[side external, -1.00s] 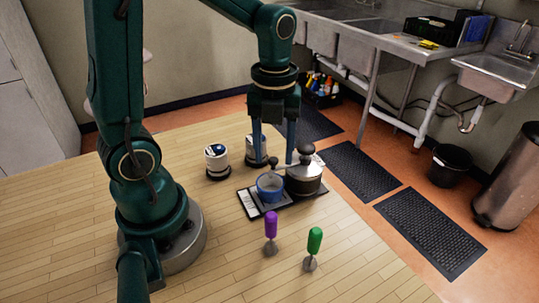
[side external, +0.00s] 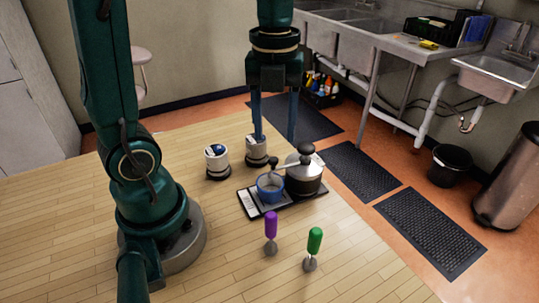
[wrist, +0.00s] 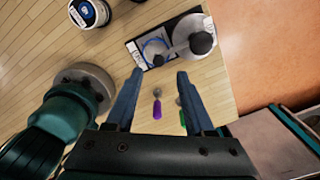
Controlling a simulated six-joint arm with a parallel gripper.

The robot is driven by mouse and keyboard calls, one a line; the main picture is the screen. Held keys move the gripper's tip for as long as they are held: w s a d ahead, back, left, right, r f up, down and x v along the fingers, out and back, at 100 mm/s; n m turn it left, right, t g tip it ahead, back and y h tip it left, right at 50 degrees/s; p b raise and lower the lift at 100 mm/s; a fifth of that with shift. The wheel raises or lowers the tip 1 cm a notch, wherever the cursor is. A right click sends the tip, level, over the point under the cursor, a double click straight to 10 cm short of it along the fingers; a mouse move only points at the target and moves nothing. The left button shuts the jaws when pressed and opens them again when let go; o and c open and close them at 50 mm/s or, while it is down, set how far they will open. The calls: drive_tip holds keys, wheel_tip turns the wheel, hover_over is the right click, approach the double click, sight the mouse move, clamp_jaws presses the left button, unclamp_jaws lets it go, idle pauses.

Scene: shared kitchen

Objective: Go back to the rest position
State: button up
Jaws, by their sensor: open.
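My gripper (side external: 275,138) is open and empty, pointing down above the far part of the wooden table. In the side view its left finger overlaps the rear white canister (side external: 257,155); I cannot tell a contact there. In the wrist view the gripper (wrist: 160,75) shows its two blue fingers apart with nothing between the tips.
A second canister (side external: 217,162) stands left of the first. Purple-handled (side external: 271,226) and green-handled (side external: 315,241) tools stand in front. The table (side external: 220,265) is bare at the front.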

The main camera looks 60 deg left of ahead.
drive_tip(key=s+d+n+t, duration=0.2)
drive_tip(key=s+n, duration=0.1)
drive_tip(key=n, duration=0.9)
drive_tip(key=s+d+r+n+t, duration=0.1)
drive_tip(key=s+d+n+t, duration=0.1)
drive_tip(key=n, duration=1)
drive_tip(key=shift+s+n+t, duration=0.3)
drive_tip(key=shift+s+t, duration=0.4)
drive_tip(key=shift+d+r, duration=0.1)
